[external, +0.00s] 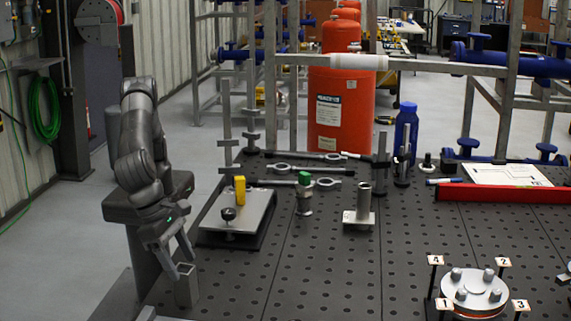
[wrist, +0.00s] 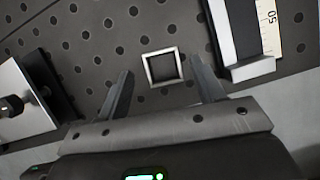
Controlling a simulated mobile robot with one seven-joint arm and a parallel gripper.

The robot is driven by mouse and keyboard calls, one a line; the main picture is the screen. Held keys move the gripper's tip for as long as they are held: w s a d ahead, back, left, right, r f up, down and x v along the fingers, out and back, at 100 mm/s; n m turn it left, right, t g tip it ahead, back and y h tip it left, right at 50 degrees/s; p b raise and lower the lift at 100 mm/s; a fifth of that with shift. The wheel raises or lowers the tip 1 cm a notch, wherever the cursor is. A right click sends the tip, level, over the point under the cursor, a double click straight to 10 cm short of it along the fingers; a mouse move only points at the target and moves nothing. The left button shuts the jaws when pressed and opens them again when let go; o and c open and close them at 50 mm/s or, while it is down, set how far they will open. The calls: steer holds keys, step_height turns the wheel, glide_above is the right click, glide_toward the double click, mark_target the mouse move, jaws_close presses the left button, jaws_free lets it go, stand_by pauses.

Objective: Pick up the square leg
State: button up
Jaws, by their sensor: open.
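The square leg (external: 187,285) is a short, hollow, grey metal square tube standing upright on the perforated table near its left front edge. In the wrist view its square open top (wrist: 163,67) shows just beyond and between my two fingertips. My gripper (external: 183,262) is open and empty, pointing down just above the tube in the external view. Its fingers also show in the wrist view (wrist: 165,82), spread to either side of the tube and apart from it.
A metal plate fixture (external: 238,215) with a yellow block (external: 239,189) stands behind the tube. A steel bracket (external: 358,217) and a round numbered flange (external: 474,290) are to the right. In the wrist view a scale (wrist: 270,25) lies at upper right. Table between is clear.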

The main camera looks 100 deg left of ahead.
mark_target(185, 282)
steer(key=x, duration=0.3)
steer(key=s+x, duration=0.1)
steer(key=x, duration=0.1)
steer(key=shift+w+d+f, duration=0.1)
steer(key=shift+d+f, duration=0.05)
steer(key=shift+f, duration=0.4)
steer(key=shift+c, duration=0.3)
steer(key=c, duration=1.1)
